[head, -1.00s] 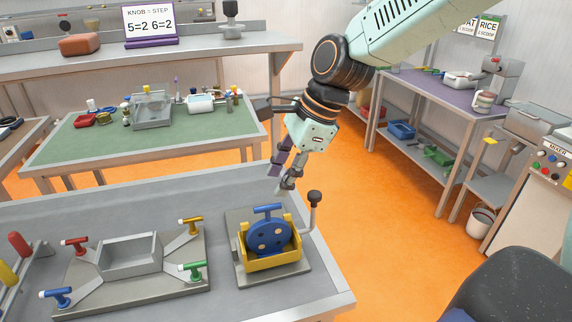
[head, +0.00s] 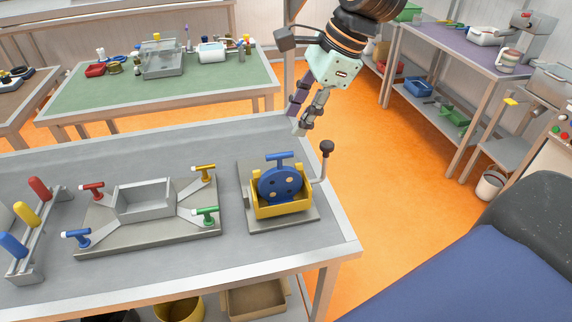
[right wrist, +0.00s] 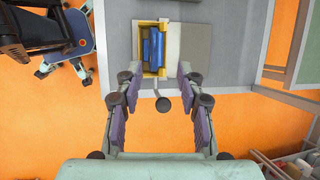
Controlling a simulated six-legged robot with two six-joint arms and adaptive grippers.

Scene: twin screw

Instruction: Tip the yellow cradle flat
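The yellow cradle (head: 283,208) stands on a grey base plate (head: 256,229) near the right end of the grey table. A blue disc (head: 279,187) with several holes and a blue T-handle on top sits upright in it. A bent lever with a dark round knob (head: 326,147) rises at the cradle's right side. My right gripper (head: 301,128) is above and behind the lever, apart from it. In the right wrist view the gripper (right wrist: 160,76) is open, with the cradle (right wrist: 163,73) beyond its fingertips and the knob (right wrist: 163,104) appearing between the fingers. My left gripper is not in view.
Left of the cradle is a grey tray fixture (head: 146,206) with several coloured T-handles. A rack with red, yellow and blue levers (head: 28,214) stands at the far left. A green-topped table (head: 220,89) is behind. Orange floor is open to the right.

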